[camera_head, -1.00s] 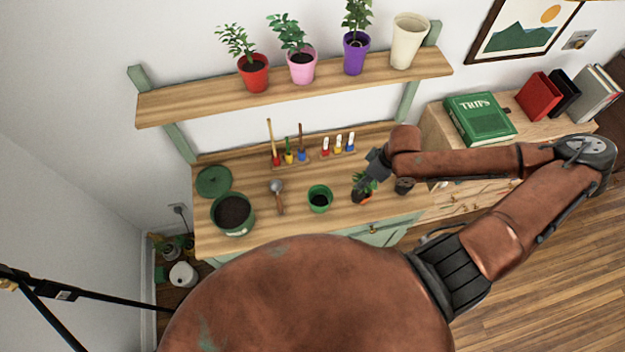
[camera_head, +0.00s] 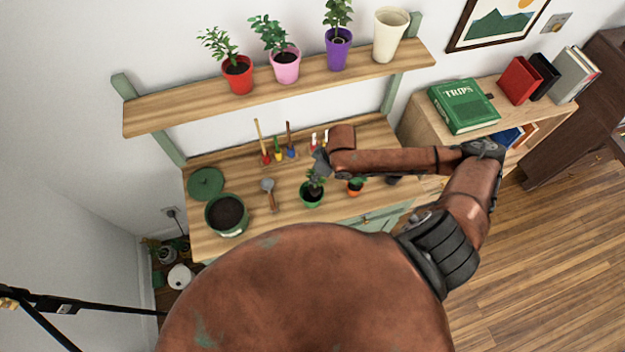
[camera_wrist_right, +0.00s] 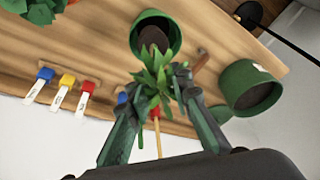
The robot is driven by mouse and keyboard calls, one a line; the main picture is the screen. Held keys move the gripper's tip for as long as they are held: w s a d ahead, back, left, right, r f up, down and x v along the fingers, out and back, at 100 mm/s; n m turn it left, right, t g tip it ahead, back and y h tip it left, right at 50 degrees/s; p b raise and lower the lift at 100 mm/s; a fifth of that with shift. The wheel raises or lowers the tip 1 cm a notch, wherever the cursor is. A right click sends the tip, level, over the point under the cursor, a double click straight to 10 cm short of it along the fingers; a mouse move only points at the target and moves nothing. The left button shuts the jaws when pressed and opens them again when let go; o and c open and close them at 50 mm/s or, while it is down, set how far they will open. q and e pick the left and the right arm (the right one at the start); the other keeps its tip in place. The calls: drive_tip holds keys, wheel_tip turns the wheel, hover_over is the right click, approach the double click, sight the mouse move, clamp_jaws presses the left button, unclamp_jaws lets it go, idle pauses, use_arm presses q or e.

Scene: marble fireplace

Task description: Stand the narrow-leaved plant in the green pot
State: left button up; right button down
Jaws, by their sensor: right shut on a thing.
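My right gripper (camera_head: 321,168) is shut on the narrow-leaved plant (camera_head: 315,184) and holds it over the small green pot (camera_head: 312,201) on the bench. In the right wrist view, the gripper (camera_wrist_right: 158,88) has its fingers on either side of the green leaves (camera_wrist_right: 152,82). The green pot (camera_wrist_right: 136,38) lies straight beyond the leaves, with dark brown matter in its mouth. I cannot tell whether the plant's root end is inside the pot or just above it. My left gripper is not in view.
An orange pot with a plant (camera_head: 355,188) stands close to the right on the bench. A trowel (camera_head: 270,193) and a large soil-filled green pot (camera_head: 227,214) are to the left. A shelf (camera_head: 290,89) with potted plants runs above.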

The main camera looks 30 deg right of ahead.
sight(312, 187)
drive_tip(key=shift+w+a+f, duration=0.4)
drive_tip(key=shift+f, duration=0.2)
drive_tip(key=shift+s+p+x, duration=0.15)
drive_tip(key=shift+p+x, duration=0.1)
drive_tip(key=shift+x, duration=0.65)
drive_tip(key=shift+s+p+x, duration=0.15)
drive_tip(key=shift+p+x, duration=0.05)
drive_tip(key=shift+x, duration=0.75)
drive_tip(key=shift+d+f, duration=0.1)
drive_tip(key=c, duration=1.7)
unclamp_jaws()
drive_tip(key=shift+c, duration=0.2)
drive_tip(key=v, duration=1.2)
drive_tip(key=shift+d, duration=0.1)
